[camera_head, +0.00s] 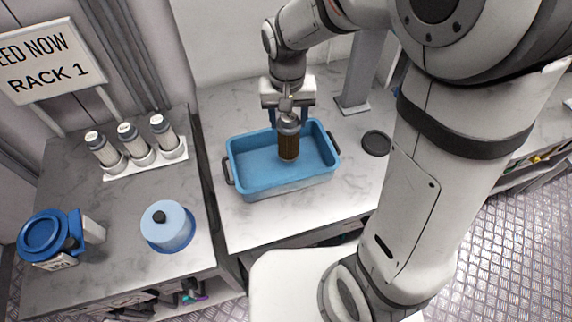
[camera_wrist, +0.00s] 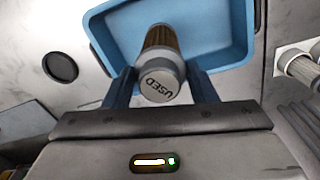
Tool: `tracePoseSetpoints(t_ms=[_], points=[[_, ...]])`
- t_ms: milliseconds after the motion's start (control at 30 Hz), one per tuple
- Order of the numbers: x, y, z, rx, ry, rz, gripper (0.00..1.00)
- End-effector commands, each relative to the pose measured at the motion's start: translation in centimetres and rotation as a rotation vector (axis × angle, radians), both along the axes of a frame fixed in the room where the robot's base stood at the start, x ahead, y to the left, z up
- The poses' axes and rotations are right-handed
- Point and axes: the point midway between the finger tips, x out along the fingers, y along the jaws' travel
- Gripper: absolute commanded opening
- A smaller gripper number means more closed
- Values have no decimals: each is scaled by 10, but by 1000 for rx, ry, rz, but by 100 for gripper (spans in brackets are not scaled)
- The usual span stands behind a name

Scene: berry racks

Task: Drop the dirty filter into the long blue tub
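The dirty filter (camera_head: 288,147) has a brown pleated body and a grey cap. The cap reads "USED" in the wrist view (camera_wrist: 161,82). My gripper (camera_head: 290,117) points down with its two blue fingers at either side of the cap. In the wrist view the fingers meet the cap's sides, so my gripper (camera_wrist: 162,75) looks shut on it. The filter hangs roughly upright over the inside of the long blue tub (camera_head: 247,187), right of its middle. I cannot tell whether its lower end touches the tub floor. The tub also shows in the wrist view (camera_wrist: 232,57).
A black round disc (camera_head: 376,143) lies right of the tub. On the left counter are a white holder (camera_head: 146,164) with several filters, a light blue lidded container (camera_head: 168,226) and a blue-topped item (camera_head: 50,236). The "RACK 1" sign (camera_head: 45,62) stands at the back left.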

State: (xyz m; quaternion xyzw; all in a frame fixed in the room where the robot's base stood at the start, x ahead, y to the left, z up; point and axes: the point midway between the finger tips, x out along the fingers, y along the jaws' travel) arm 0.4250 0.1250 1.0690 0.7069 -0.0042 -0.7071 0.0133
Motion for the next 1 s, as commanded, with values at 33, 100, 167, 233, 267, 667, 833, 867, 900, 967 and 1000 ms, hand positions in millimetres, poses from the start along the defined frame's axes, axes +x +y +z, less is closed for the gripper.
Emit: tracePoseSetpoints(t_ms=[33,100,167,233,267,667,833,867,900,967,1000], points=[[0,0,0,0,0,0,55],[0,0,0,0,0,1,61],[0,0,0,0,0,1,66],[0,0,0,0,0,1,72],[0,0,0,0,0,1,74],[1,1,12,1,-4,1,77],[2,2,41,2,-6,1,77],[1,2,46,2,-5,1,77],[1,2,53,2,-5,1,77],[2,2,61,2,-4,1,77],[1,2,66,1,-3,1,77]])
